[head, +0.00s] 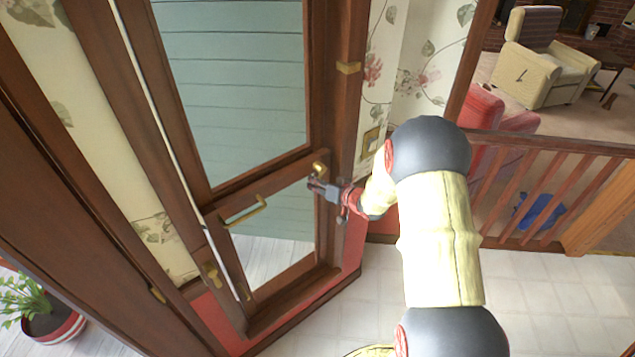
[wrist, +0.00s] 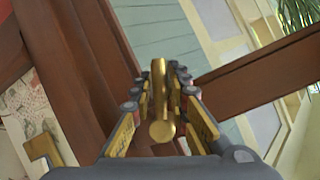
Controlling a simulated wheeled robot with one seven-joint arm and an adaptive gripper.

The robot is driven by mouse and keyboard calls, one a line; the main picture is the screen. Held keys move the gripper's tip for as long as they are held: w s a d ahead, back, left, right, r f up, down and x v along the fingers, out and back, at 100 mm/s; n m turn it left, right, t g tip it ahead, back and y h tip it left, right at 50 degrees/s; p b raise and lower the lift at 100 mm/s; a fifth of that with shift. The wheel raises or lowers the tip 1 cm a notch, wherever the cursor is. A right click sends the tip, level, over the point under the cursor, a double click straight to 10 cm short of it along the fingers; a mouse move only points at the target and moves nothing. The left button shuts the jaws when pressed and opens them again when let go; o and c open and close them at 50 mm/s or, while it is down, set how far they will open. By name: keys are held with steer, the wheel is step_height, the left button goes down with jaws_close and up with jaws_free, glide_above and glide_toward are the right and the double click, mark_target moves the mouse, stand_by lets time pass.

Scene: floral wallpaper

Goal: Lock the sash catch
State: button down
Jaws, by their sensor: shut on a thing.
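The sash catch (head: 320,168) is a small brass piece at the right end of the rail where the window's two brown wooden sashes meet. In the wrist view its brass lever with a round knob (wrist: 162,131) stands between the fingers. My gripper (head: 315,184) reaches in from the right and is shut on the lever; the fingers (wrist: 161,80) flank it on both sides.
A brass handle (head: 246,211) sits on the lower sash to the left. A wooden railing (head: 545,145) stands to the right, with armchairs beyond. A potted plant (head: 45,310) is at lower left.

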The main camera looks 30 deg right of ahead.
steer(key=c, duration=1.7)
jaws_free()
steer(key=shift+w+d+f+b, duration=0.1)
steer(key=shift+f+b, duration=0.05)
steer(key=shift+b, duration=0.6)
